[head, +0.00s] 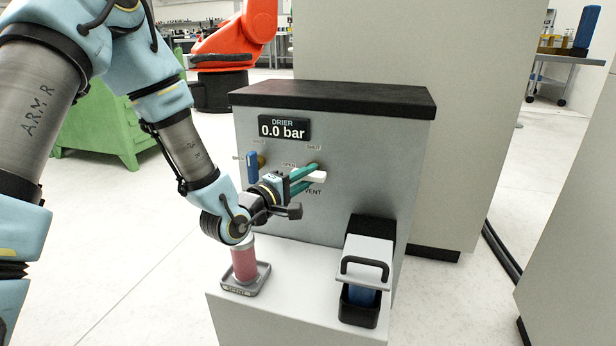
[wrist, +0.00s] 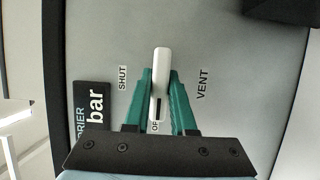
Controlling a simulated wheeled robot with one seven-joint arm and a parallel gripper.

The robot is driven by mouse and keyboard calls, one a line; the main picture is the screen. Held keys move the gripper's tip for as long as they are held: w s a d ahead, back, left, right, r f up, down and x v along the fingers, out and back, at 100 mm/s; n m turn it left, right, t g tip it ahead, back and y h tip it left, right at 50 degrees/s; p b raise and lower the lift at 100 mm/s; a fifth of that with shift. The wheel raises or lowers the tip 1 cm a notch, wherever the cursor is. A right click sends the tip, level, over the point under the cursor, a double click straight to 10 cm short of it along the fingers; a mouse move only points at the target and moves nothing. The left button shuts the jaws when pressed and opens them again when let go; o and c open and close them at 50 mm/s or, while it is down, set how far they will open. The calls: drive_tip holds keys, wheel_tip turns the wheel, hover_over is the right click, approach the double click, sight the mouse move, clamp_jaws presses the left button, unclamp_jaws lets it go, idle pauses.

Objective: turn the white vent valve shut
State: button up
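The white vent valve (head: 318,177) is a short white lever on the front of the grey drier. It lies sideways, level, by the OPEN label, with SHUT above and VENT below. My gripper (head: 307,180) reaches it from the left with green fingers, one above and one below the lever. In the wrist view my gripper (wrist: 161,82) has its fingertips close against both sides of the white lever (wrist: 162,65), with no clear gap. The fingers hide part of the lever's sides and its hub.
A blue lever (head: 252,167) stands upright on the drier, left of my gripper. A pink cylinder (head: 244,262) stands in a small grey tray (head: 246,288) below my wrist. A black-handled container (head: 362,280) sits at the right of the white ledge (head: 290,310). The display (head: 283,128) reads 0.0 bar.

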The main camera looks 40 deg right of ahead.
clamp_jaws()
drive_tip(key=shift+r+m+p, duration=0.1)
drive_tip(key=shift+m+p, duration=0.2)
drive_tip(key=shift+p, duration=0.15)
drive_tip(key=m+y+p, duration=0.1)
drive_tip(key=m+p, duration=0.1)
drive_tip(key=p, duration=0.1)
drive_tip(key=shift+r+y, duration=0.15)
drive_tip(key=shift+y, duration=0.15)
drive_tip(key=m+p, duration=0.1)
drive_tip(key=m, duration=0.1)
drive_tip(key=m+y+p, duration=0.1)
drive_tip(key=m+p, duration=0.1)
drive_tip(key=shift+t+y, duration=0.3)
drive_tip(key=shift+t, duration=0.1)
drive_tip(key=m+t+y+p, duration=0.1)
drive_tip(key=m, duration=0.2)
drive_tip(key=shift+s+y+p, duration=0.1)
drive_tip(key=shift+y+p, duration=0.2)
drive_tip(key=shift+p, duration=0.1)
drive_tip(key=m, duration=0.1)
drive_tip(key=m+t+y, duration=0.1)
drive_tip(key=m+t+p, duration=0.1)
drive_tip(key=shift+f+m, duration=0.25)
drive_tip(key=shift+m, duration=0.05)
drive_tip(key=shift+y, duration=0.4)
